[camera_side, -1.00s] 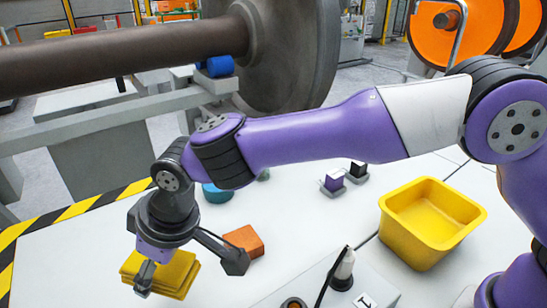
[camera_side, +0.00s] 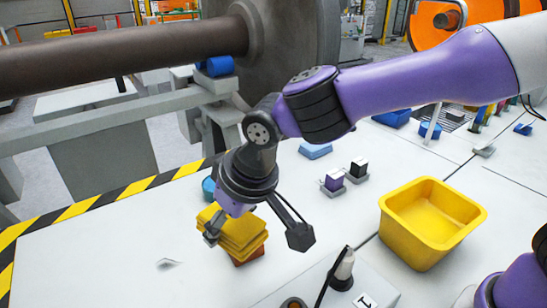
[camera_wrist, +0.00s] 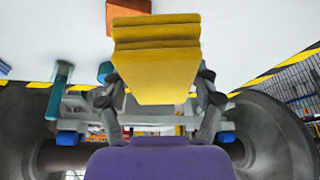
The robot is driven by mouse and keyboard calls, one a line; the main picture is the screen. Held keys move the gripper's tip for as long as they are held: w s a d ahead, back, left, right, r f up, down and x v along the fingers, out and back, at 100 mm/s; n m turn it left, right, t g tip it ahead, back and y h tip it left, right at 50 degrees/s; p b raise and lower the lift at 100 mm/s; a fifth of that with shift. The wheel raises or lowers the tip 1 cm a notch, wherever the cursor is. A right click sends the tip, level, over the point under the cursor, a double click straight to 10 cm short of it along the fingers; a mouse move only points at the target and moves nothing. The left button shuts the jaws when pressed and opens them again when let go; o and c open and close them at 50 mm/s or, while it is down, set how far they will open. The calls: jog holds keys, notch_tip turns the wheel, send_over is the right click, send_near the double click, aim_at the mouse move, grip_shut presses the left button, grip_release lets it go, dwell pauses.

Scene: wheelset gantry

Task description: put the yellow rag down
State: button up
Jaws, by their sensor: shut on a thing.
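My gripper (camera_side: 222,221) is shut on the folded yellow rag (camera_side: 240,238), which hangs tilted from the fingers. In the side view the rag is in front of an orange-brown block (camera_side: 250,257) and hides most of it. I cannot tell whether rag and block touch there. In the wrist view the rag (camera_wrist: 158,60) fills the middle between the two fingers (camera_wrist: 160,95). The orange-brown block (camera_wrist: 128,10) shows beyond the rag's far edge.
A yellow bin (camera_side: 425,250) stands to the right on the white table. A teal round thing (camera_side: 208,187) is just behind my gripper. Small purple and black blocks (camera_side: 345,178) stand farther back. A grey box (camera_side: 330,290) is at the front.

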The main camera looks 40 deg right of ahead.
jog(key=s+d+m+h, duration=0.1)
jog(key=s+d+m, duration=0.15)
jog(key=d, duration=0.55)
send_over(294, 218)
jog(key=shift+m, duration=0.35)
notch_tip(294, 218, down, 7)
jog(key=shift+s+r, duration=0.1)
jog(key=shift+s, duration=0.05)
jog(key=shift+f, duration=2)
jog(key=shift+f, duration=0.15)
jog(key=o, duration=1.1)
